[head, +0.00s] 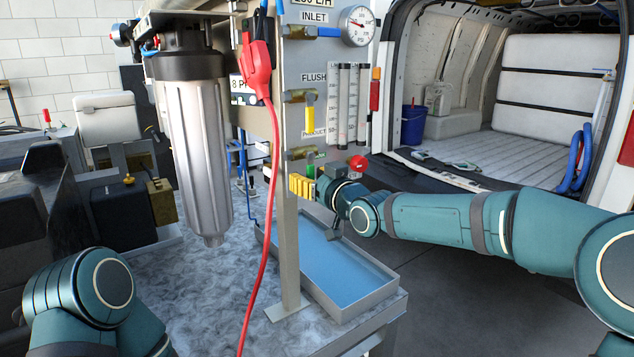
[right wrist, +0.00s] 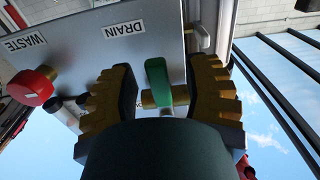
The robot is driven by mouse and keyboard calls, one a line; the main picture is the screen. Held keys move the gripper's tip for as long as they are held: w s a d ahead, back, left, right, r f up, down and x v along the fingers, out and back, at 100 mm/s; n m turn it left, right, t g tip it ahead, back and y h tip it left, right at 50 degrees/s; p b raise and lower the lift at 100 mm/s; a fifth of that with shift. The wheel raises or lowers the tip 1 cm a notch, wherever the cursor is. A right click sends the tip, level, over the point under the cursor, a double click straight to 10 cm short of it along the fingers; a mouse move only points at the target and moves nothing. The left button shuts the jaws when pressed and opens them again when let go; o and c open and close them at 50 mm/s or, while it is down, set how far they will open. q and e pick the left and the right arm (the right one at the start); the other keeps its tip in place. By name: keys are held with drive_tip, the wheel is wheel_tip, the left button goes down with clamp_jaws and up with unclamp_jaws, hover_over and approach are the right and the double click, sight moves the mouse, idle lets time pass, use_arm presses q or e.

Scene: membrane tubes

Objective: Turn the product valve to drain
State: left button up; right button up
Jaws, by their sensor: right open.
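The product valve has a green handle (right wrist: 157,80) on a brass stem. It stands between the two yellow ribbed fingers of my right gripper (right wrist: 163,72) in the right wrist view, with gaps on both sides. The gripper is open. A DRAIN label (right wrist: 123,29) is on the panel near the handle. In the head view the green handle (head: 311,160) shows below the PRODUCT label (head: 313,133), just above my right gripper (head: 301,187). My left arm shows at lower left, but its gripper is out of view.
A red knob (right wrist: 31,86) sits by the WASTE label (right wrist: 25,46). A yellow-handled valve (head: 309,120) is above the green one. A red cable (head: 268,200) hangs before the panel post. A blue-bottomed tray (head: 388,294) lies below; a grey filter housing (head: 194,150) hangs left.

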drive_tip(key=v, duration=1.1)
drive_tip(key=shift+s+d, duration=0.2)
drive_tip(key=shift+s, duration=0.15)
drive_tip(key=s+d+f+m+g+h, duration=0.1)
drive_tip(key=s+f+m+g+h, duration=0.15)
drive_tip(key=f, duration=1.35)
drive_tip(key=s+d+f+m+g+h, duration=0.1)
drive_tip(key=s+f+m+g+h, duration=0.2)
drive_tip(key=f, duration=1.3)
drive_tip(key=s+d+f+m+g, duration=0.1)
drive_tip(key=s+f+g, duration=0.2)
drive_tip(key=s+f, duration=0.6)
drive_tip(key=s+d+f+m+g+h, duration=0.1)
drive_tip(key=s+f+g, duration=0.3)
drive_tip(key=s+f, duration=0.5)
drive_tip(key=shift+s+d+f+m, duration=0.35)
drive_tip(key=shift+s+d+m, duration=0.2)
drive_tip(key=shift+s+d, duration=0.35)
